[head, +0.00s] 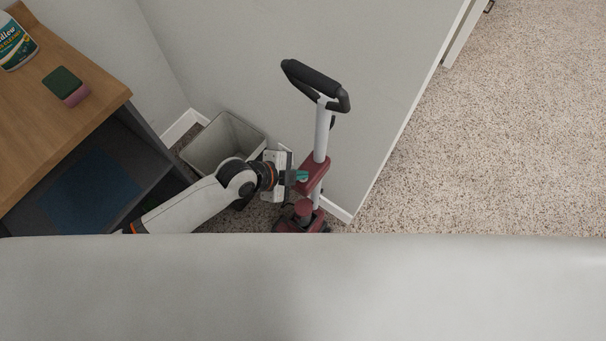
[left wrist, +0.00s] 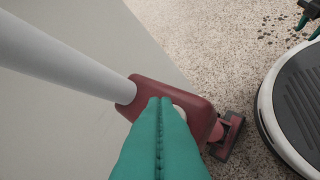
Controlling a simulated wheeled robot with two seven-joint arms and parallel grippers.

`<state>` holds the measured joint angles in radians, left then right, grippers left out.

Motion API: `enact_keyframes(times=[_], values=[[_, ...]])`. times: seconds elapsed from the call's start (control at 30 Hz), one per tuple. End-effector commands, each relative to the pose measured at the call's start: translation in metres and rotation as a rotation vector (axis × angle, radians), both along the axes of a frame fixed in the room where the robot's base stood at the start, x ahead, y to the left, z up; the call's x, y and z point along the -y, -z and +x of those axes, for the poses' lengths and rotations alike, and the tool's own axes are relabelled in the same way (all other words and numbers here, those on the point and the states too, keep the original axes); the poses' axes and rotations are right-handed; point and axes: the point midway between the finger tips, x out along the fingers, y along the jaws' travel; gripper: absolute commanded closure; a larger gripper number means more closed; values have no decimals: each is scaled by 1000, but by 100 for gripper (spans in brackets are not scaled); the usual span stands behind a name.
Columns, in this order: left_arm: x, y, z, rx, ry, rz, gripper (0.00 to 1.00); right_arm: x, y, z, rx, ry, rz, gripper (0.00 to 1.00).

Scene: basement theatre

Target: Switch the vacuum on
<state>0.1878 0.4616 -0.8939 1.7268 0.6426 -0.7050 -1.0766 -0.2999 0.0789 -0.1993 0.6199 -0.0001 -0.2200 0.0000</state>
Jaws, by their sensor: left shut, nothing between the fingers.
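The vacuum (head: 312,174) stands upright against the wall, with a dark red body, a pale grey pole and a black looped handle (head: 315,82). My left gripper (head: 302,176) is shut and empty, its teal fingertips at the red body. In the left wrist view the shut fingers (left wrist: 160,108) point at the red body (left wrist: 148,88). A pale round part, maybe the switch, shows just behind the tips and is mostly hidden. I cannot tell whether the tips touch it. My right gripper (left wrist: 309,27) shows at the top right corner there, its teal fingers apart.
A grey bin (head: 225,142) stands behind my left arm in the corner. A wooden-topped cabinet (head: 110,92) at the left holds a sponge (head: 66,86) and a labelled tub (head: 14,45). Open carpet (head: 490,150) lies to the right beyond the wall's end.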

Motion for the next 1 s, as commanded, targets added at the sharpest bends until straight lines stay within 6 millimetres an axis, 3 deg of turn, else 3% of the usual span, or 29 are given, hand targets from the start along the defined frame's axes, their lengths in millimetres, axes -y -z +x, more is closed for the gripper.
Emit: enact_keyframes(times=[1.0], values=[[-1,4,0,-1,-1,2,100,0,2,0,0,-1,0,64]])
